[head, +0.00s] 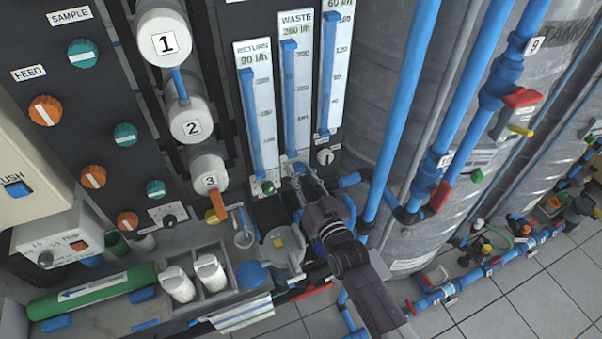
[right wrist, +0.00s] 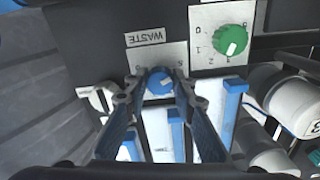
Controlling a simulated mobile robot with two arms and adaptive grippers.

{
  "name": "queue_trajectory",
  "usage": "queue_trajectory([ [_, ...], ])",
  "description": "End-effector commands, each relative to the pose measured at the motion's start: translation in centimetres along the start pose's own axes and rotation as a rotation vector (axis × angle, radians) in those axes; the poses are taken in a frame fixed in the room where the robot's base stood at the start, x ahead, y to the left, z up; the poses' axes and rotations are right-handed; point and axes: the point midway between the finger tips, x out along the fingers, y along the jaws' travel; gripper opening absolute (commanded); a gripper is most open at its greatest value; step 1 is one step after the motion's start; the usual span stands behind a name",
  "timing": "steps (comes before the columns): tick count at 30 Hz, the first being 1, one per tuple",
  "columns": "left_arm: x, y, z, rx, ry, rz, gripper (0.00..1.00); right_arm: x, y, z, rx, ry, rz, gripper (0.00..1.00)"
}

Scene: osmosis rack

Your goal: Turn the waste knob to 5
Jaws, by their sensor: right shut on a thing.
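The waste knob (right wrist: 159,82) is a small blue dial with a white pointer mark, under an upside-down WASTE label (right wrist: 146,39) in the right wrist view. Its scale plate is partly covered and the number at the pointer cannot be read clearly. My right gripper (right wrist: 158,90) is shut on the knob, with one finger on each side. In the head view my right gripper (head: 296,172) reaches the panel just below the waste gauge (head: 295,95), which is labelled 260 l/h, and hides the knob there. My left gripper is not in view.
A green knob (right wrist: 230,40) with a numbered scale sits beside the waste knob; it also shows in the head view (head: 268,187). A white knob (head: 325,156) is on the other side. Blue pipes (head: 401,100) and a clear filter housing (head: 284,249) stand close to my arm.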

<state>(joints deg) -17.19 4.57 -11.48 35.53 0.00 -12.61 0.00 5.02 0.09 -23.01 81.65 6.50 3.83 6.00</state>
Motion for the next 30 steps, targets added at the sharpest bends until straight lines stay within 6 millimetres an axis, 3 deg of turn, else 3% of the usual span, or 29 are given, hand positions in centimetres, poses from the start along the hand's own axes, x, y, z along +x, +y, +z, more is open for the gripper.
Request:
queue_trajectory([
  [2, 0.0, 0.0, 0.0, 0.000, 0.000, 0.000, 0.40, -0.1, 0.0, 0.3, -0.002, -0.007, 0.001, 0.00],
  [3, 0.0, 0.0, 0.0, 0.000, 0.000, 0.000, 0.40, -0.1, 0.0, 0.3, -0.002, -0.007, 0.001, 0.27],
  [7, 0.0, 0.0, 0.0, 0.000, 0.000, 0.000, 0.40, -0.1, 0.0, 0.2, -0.001, -0.005, 0.000, 0.41],
  [16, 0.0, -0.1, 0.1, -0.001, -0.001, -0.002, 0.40, -0.1, 0.0, 0.1, 0.000, -0.002, 0.000, 0.42],
  [20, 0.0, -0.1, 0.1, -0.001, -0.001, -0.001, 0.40, -1.1, 0.0, 0.2, 0.000, -0.003, 0.001, 0.42],
  [30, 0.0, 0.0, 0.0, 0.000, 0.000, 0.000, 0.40, -7.5, 0.0, 0.2, 0.000, -0.006, 0.001, 0.42],
])
